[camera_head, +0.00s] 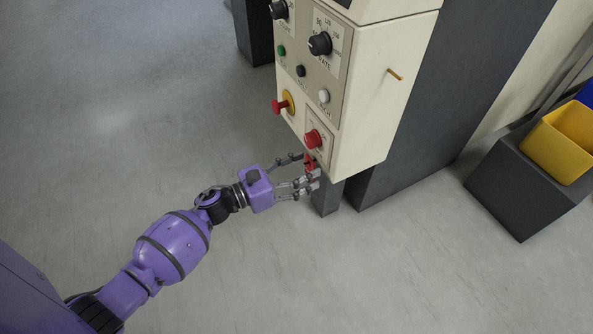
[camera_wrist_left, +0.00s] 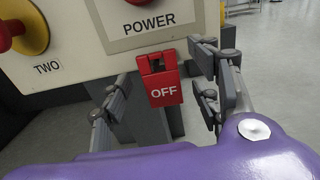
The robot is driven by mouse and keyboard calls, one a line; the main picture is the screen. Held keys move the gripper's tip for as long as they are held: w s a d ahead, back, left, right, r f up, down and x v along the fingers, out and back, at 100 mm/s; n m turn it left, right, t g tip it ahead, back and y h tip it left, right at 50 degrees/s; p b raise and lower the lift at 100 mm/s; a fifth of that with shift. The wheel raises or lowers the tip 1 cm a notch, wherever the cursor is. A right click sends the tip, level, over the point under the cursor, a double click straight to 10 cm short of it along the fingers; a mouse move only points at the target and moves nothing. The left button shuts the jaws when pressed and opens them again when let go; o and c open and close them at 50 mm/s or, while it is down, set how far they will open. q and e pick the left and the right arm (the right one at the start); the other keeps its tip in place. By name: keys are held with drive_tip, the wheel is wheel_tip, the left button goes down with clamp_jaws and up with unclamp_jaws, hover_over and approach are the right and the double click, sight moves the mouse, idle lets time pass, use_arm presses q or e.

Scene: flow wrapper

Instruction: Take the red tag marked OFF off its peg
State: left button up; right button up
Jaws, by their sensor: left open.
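In the head view the tag (camera_head: 309,163) is partly hidden by my fingers. My left gripper (camera_head: 304,170) is open, with its fingers on either side of the tag. In the left wrist view the gripper (camera_wrist_left: 165,95) shows gaps between both fingers and the tag. The peg itself is hard to make out behind the tag's top. My right gripper is not in view.
The cream control box (camera_head: 372,120) carries a red POWER knob (camera_head: 313,139), a red and yellow stop button (camera_head: 287,103) and several other controls. A yellow bin (camera_head: 560,142) stands at right. Floor left is clear.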

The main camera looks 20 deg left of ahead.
use_arm(q)
drive_tip(key=c, duration=1.2)
drive_tip(key=shift+r, duration=0.45)
drive_tip(key=shift+s, duration=0.1)
drive_tip(key=v, duration=0.9)
idle(1.2)
idle(0.5)
